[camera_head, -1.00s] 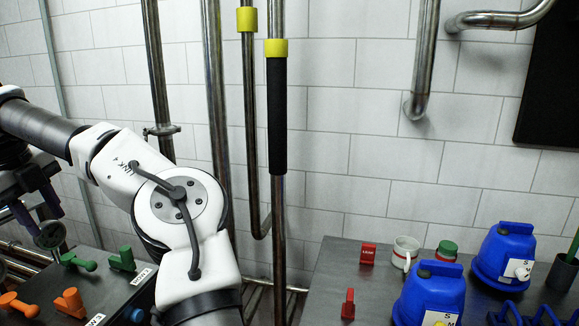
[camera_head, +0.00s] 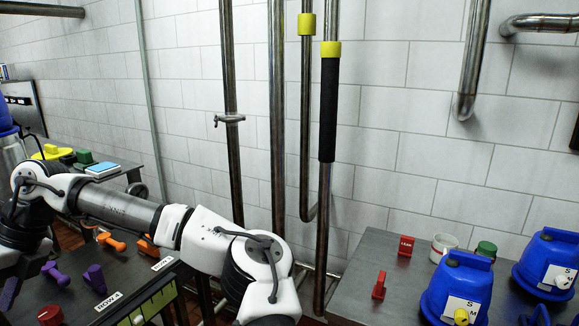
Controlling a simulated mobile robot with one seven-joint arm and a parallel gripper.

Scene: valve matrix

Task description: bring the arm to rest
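My white and dark arm reaches in from the left edge, and its elbow joint (camera_head: 262,262) is low in the middle of the picture. Beyond the elbow the arm runs out of the bottom edge, so my gripper is not in view. Whether it holds anything is hidden.
On the left, a dark table (camera_head: 95,285) bears purple handles (camera_head: 95,278) and orange handles (camera_head: 112,242) near my arm. Vertical pipes (camera_head: 278,110) stand behind the elbow. On the right, another table (camera_head: 345,300) holds blue containers (camera_head: 457,287), a mug (camera_head: 444,246) and red tags (camera_head: 406,246).

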